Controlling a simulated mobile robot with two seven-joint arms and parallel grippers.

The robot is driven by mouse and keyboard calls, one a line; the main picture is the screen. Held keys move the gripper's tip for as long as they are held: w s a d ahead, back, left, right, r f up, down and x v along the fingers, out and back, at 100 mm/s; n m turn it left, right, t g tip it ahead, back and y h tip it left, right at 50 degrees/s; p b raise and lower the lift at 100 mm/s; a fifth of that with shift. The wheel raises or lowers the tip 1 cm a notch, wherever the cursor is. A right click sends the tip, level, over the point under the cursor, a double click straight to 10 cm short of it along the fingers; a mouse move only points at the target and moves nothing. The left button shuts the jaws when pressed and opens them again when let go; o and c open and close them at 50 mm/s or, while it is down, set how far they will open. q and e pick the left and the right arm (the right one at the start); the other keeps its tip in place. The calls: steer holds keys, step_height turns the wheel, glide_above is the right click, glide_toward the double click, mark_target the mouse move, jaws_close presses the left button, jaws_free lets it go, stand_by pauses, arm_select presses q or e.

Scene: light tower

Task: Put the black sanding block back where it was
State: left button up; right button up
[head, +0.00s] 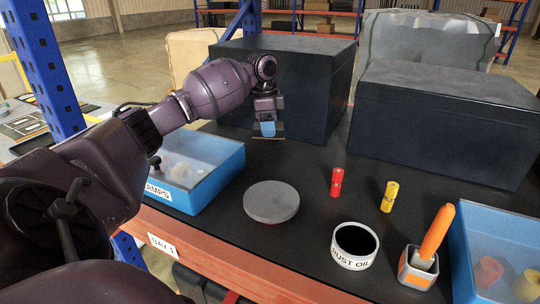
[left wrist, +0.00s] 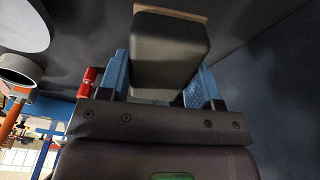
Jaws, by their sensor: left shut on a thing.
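My left gripper (head: 267,127) hangs in front of the left dark box, above the black mat on the bench. It is shut on the black sanding block, which shows best in the left wrist view (left wrist: 168,55). There the block sits between the two blue fingers, with a thin tan layer along its far edge. In the head view the fingers and wrist hide most of the block. I cannot tell whether it touches the mat. My right gripper is not in view.
Two dark boxes (head: 290,72) (head: 445,115) stand behind. Nearer are a blue tray (head: 222,170) marked AMPS, a grey disc (head: 271,201), red (head: 336,182) and yellow (head: 389,197) cylinders, a rust oil pot (head: 352,262), an orange-handled tool (head: 437,232) and another blue bin (head: 459,262).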

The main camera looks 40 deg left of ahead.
mark_target(271, 162)
arm_select(q)
step_height(271, 162, down, 10)
steer(key=shift+r+b, duration=0.2)
steer(key=shift+b, duration=0.3)
steer(key=o, duration=0.8)
steer(key=shift+o, duration=0.2)
steer(key=shift+r, duration=0.15)
steer(key=r, duration=0.4)
steer(key=r+p, duration=0.1)
steer(key=r, duration=0.2)
steer(key=s+a+r, duration=0.1)
steer(key=r, duration=0.3)
steer(key=shift+r, duration=0.35)
steer(key=shift+p, duration=0.3)
